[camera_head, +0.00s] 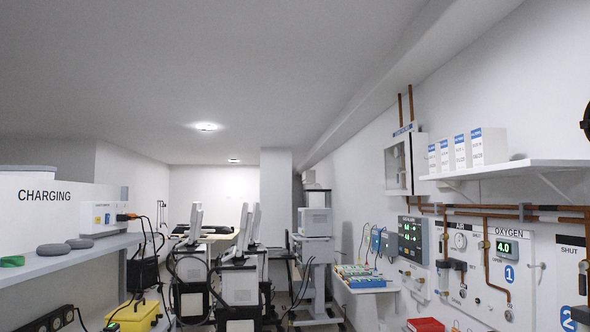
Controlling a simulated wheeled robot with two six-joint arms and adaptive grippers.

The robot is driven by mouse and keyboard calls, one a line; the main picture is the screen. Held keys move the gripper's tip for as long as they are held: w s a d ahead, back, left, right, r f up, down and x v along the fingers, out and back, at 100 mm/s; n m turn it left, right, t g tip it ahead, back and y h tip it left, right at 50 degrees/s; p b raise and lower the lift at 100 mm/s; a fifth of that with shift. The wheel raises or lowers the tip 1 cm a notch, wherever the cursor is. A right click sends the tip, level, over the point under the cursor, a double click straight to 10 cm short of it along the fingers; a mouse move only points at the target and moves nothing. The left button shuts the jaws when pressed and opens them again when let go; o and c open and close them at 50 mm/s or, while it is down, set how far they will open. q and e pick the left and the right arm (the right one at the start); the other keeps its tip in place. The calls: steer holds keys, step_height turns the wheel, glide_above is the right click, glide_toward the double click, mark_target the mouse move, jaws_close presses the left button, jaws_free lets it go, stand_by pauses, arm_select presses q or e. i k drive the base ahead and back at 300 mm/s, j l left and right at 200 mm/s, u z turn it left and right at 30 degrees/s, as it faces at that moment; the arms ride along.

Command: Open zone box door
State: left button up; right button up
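The zone box (419,163) is a white wall-mounted cabinet right of centre, below two copper pipes. It has a blue label strip along its top and a framed, grey-looking window in its door (398,165). The door appears shut, though the box is small and seen at an angle. Neither of my grippers is in view, so nothing of mine shows at the box.
A white shelf (510,170) with several white boxes is right of the zone box. Oxygen and air panels (490,262) are below it. Ventilator carts (240,285) crowd the middle. A charging counter (60,265) is at left.

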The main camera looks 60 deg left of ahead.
mark_target(401, 192)
steer(key=u, duration=1.4)
steer(key=z, duration=0.65)
steer(key=i+j+z, duration=0.45)
steer(key=j+z, duration=0.2)
steer(key=j, duration=0.2)
steer(key=i+j+z, duration=0.25)
steer(key=j+z, duration=0.2)
steer(key=j, duration=0.25)
